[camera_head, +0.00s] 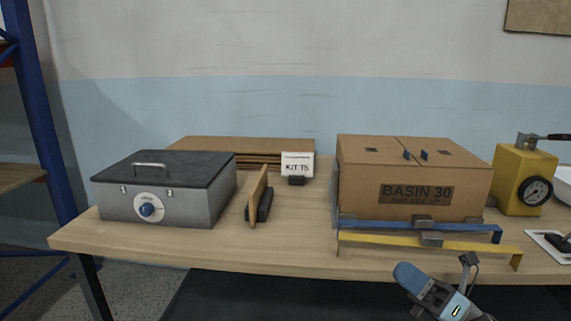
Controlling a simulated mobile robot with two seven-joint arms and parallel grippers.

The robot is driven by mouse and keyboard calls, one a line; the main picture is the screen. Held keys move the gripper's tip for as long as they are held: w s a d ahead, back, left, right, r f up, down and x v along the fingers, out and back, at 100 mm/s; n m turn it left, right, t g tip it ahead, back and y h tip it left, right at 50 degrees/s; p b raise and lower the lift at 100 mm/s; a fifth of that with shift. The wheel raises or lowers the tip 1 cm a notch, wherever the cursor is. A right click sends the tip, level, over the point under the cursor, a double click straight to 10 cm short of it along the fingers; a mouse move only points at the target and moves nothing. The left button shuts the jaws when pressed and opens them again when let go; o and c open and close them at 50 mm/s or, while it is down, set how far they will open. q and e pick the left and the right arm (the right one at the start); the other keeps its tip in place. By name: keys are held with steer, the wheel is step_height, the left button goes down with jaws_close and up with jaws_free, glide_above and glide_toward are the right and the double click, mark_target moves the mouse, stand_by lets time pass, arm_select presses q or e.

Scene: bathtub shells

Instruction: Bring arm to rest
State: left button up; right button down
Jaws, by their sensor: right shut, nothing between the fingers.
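My right gripper (437,283) shows at the bottom right of the head view, in front of the table's front edge and below the cardboard box. It is shut and empty, apart from everything on the table. My left gripper is not in view. The closed cardboard box (358,193) marked "BASIN 30" stands on the wooden table (290,253). A blue bar (465,229) and a yellow bar (480,246) run along the front of the box near the table edge.
A grey metal case (190,207) with a dark lid stands at the left. An upright board in a stand (258,198) and a "KIT T5" sign (297,165) are mid-table. A yellow device with a gauge (510,170) is at the right. A blue rack post (35,95) borders the left.

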steer(key=s+a+f+n+t+h, duration=0.25)
steer(key=s+f+n+h, duration=0.65)
steer(key=n, duration=0.8)
steer(key=s+a+f+n+t+h, duration=0.1)
steer(key=s+a+f+n+h, duration=0.3)
steer(key=s+f+n+h, duration=0.95)
arm_select(q)
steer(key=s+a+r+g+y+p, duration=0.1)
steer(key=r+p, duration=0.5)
steer(key=p, duration=1)
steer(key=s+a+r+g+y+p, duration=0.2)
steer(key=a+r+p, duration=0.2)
steer(key=p, duration=1.3)
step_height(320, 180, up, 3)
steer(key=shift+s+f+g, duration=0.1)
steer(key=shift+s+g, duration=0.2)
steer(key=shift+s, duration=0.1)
arm_select(e)
steer(key=w+d+r+n+g+y, duration=0.1)
steer(key=d+r+n+y, duration=0.1)
steer(key=r, duration=0.6)
steer(key=w+d+r+n+g+y, duration=0.1)
steer(key=d+r+n+g+y, duration=0.1)
steer(key=r, duration=0.6)
steer(key=shift+w+d, duration=0.2)
steer(key=shift+d, duration=0.15)
steer(key=shift+r+g, duration=0.1)
steer(key=shift+g, duration=0.15)
